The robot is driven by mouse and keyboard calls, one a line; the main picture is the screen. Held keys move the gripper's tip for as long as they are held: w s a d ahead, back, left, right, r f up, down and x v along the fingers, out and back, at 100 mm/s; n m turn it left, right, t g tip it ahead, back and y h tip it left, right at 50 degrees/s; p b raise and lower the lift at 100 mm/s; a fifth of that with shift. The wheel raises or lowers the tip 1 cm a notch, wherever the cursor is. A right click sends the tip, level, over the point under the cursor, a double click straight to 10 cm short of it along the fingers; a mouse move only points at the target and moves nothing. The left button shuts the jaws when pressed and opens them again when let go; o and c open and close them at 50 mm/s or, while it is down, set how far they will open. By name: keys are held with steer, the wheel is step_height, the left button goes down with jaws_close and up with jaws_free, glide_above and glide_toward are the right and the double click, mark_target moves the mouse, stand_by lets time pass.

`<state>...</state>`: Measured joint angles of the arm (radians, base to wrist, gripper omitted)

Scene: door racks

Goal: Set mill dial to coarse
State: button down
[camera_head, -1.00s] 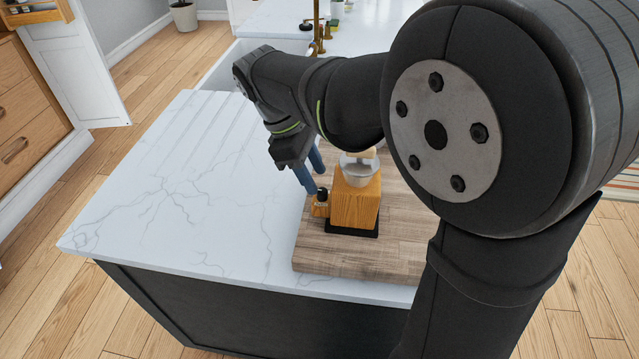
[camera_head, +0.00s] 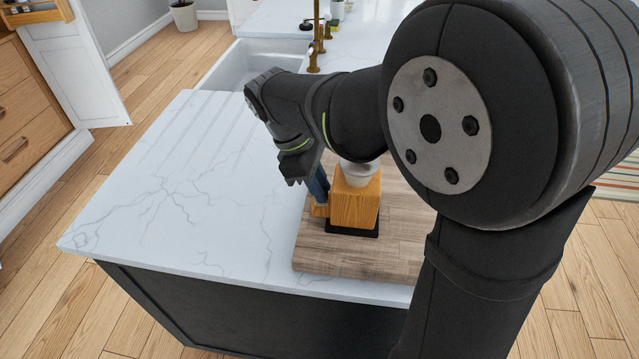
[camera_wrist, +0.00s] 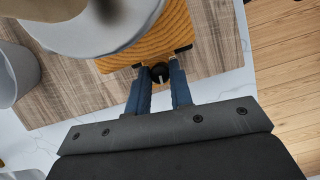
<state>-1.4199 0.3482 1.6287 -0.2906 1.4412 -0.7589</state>
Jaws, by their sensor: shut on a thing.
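The mill (camera_head: 355,203) is a wooden block on a black base with a pale bowl-like top (camera_head: 358,172). It stands upright on a wooden board. In the wrist view its ribbed wooden body (camera_wrist: 165,38) shows beside the round pale top. The dial (camera_wrist: 160,73) is a small dark knob on the mill's side with a light mark. My gripper (camera_wrist: 158,76) has its two blue fingers on either side of the dial, shut on it. In the head view my gripper (camera_head: 319,186) comes down at the mill's left side and hides the dial.
The board (camera_head: 350,255) lies on a white marbled counter (camera_head: 180,200), which is clear to the left. A grey cup-like container (camera_wrist: 18,75) stands at the left of the wrist view. A sink (camera_head: 255,65) and brass tap (camera_head: 316,40) are at the back.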

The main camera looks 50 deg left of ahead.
steer(key=shift+n+t+y, duration=0.3)
steer(key=shift+n+t, duration=0.2)
steer(key=shift+n, duration=0.9)
steer(key=c, duration=1.3)
jaws_free()
steer(key=v, duration=1.7)
steer(key=shift+d+r, duration=0.1)
steer(key=shift+r, duration=0.2)
